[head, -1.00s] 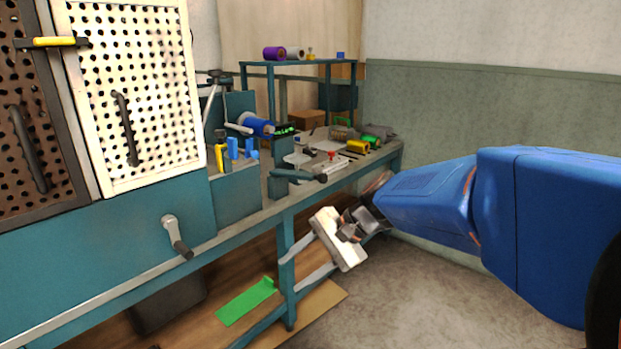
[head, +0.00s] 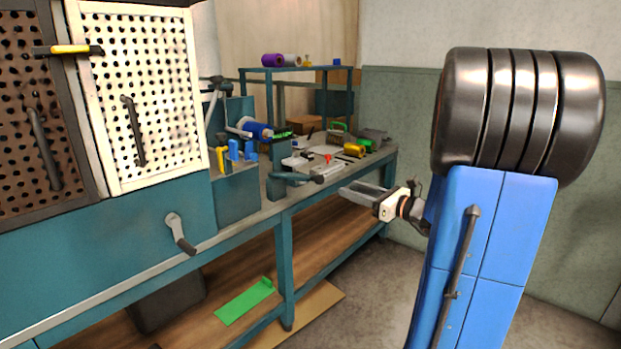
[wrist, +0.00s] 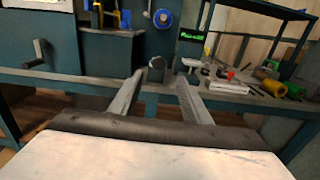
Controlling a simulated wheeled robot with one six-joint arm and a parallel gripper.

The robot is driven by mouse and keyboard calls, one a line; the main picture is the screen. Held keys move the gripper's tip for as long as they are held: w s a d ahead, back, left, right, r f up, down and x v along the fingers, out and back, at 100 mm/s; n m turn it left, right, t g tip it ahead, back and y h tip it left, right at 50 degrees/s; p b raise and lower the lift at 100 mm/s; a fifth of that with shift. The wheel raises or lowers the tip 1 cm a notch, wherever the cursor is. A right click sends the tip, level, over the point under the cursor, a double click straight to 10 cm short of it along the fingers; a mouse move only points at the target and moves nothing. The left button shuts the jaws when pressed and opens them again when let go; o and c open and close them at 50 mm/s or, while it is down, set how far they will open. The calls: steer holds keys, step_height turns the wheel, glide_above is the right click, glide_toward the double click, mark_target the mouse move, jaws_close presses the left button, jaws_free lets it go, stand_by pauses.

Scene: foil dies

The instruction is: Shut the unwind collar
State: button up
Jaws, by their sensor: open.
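A blue roll (head: 258,129) sits on the machine at the back of the bench, with a pale grey lever-like part (head: 238,131) at its left end. This is likely the unwind collar's place, but the collar is too small to make out surely. In the wrist view the blue roll (wrist: 163,18) shows end-on at the top. My gripper (head: 358,192) is open and empty, in front of the bench's front edge and lower than the roll. In the wrist view its fingers (wrist: 158,88) point at the bench, apart, with nothing between them.
A dark horizontal handle (head: 300,178) juts out over the bench edge, close ahead of my gripper. A crank (head: 179,234) sticks out at the left. Yellow and blue clamps (head: 236,152) stand below the roll. Spools and small tools cover the right bench end. The floor in front is free.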

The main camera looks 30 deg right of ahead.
mark_target(311, 177)
steer(key=x, duration=1.7)
steer(key=shift+c, duration=0.3)
jaws_close()
